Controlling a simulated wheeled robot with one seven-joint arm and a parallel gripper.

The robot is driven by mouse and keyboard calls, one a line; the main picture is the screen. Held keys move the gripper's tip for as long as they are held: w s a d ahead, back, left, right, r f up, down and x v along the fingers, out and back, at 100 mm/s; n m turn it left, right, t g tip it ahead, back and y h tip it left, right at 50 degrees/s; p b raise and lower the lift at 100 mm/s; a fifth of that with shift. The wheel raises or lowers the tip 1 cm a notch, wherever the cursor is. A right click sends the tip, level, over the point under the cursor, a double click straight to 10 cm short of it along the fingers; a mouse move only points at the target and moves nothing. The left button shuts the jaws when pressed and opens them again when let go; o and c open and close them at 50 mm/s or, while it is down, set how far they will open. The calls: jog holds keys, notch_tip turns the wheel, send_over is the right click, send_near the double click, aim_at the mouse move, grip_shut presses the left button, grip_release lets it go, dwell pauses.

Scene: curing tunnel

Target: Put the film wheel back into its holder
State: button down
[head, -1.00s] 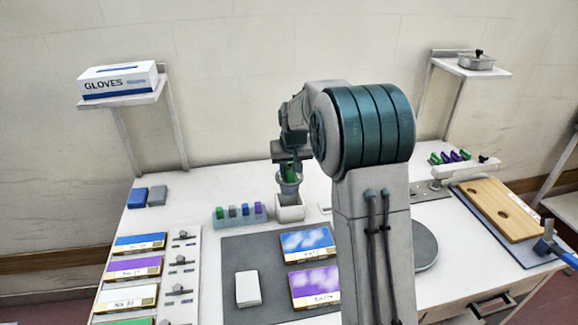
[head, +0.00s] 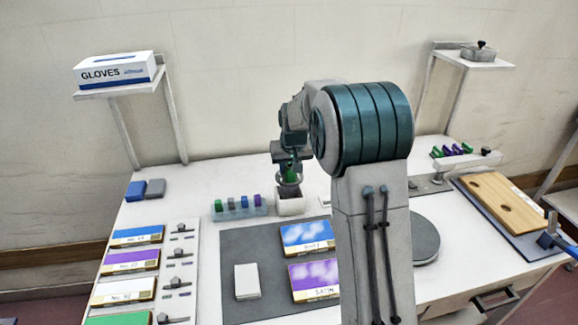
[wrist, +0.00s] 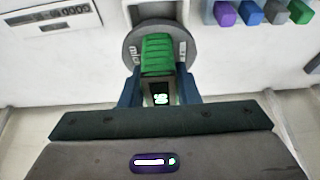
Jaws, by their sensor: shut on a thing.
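My gripper (head: 288,166) is shut on the green grip of the film wheel (head: 289,188), a grey disc with lettering on its rim. In the wrist view, the blue fingers of my gripper (wrist: 158,88) flank the green grip, and the wheel (wrist: 134,48) lies just beyond them. A white, square, open-topped box, which looks like the holder (head: 291,207), stands on the table directly below the wheel in the head view. Part of it also shows in the wrist view (wrist: 132,14). I cannot tell whether the wheel touches the holder or has entered it.
A rack (head: 238,211) of small coloured blocks stands close left of the holder. A grey mat (head: 240,240) with cards lies in front. A panel with a digital display (wrist: 50,14) shows in the wrist view. A shelf with a glove box (head: 115,71) stands at back left.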

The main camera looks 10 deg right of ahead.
jog(key=shift+f+b, duration=1.8)
jog(key=shift+f, duration=0.65)
jog(key=c, duration=0.6)
grip_release()
jog(key=shift+r+p, duration=2.2)
jog(key=shift+r, duration=1.3)
